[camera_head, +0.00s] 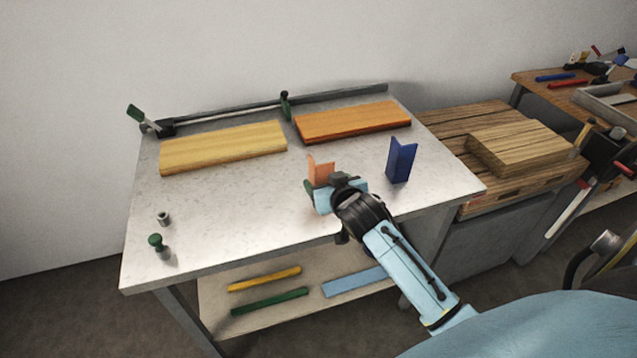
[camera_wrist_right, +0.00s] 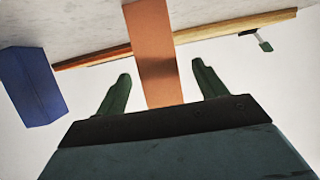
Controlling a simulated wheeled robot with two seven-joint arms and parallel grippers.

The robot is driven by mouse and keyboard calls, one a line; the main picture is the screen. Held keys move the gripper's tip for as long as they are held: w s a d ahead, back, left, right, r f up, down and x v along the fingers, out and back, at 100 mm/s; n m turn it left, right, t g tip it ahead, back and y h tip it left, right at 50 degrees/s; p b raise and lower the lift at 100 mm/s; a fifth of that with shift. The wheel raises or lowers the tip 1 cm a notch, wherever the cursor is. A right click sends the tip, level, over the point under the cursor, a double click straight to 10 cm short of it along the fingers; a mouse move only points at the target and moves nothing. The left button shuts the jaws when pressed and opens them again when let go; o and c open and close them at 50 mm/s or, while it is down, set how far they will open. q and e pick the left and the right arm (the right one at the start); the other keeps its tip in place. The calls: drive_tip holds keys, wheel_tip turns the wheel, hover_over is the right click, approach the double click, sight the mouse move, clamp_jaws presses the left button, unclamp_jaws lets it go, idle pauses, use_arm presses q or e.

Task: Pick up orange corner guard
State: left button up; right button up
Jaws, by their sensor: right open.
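The orange corner guard (camera_head: 320,168) stands on the grey-white table (camera_head: 220,215), partly hidden behind my right gripper (camera_head: 312,188) in the head view. In the right wrist view the orange corner guard (camera_wrist_right: 155,60) runs down between the two green fingers of my right gripper (camera_wrist_right: 158,82). The fingers are spread apart, with a gap on both sides of the guard. I cannot tell how deep it sits between them. A blue corner guard (camera_head: 401,160) stands to the right on the table and shows at the left in the wrist view (camera_wrist_right: 33,88). My left gripper is not in view.
A yellow board (camera_head: 223,148) and an orange-brown board (camera_head: 352,122) lie at the table's back, before a metal rail (camera_head: 330,95) with clamps. A small metal cylinder (camera_head: 164,218) and a green-topped piece (camera_head: 157,244) stand at the left. The table's middle left is clear.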

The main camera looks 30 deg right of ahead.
sight(324, 178)
drive_tip(key=shift+b+x, duration=0.35)
drive_tip(key=shift+x, duration=2.5)
drive_tip(key=shift+d, duration=0.1)
drive_tip(key=c, duration=1.1)
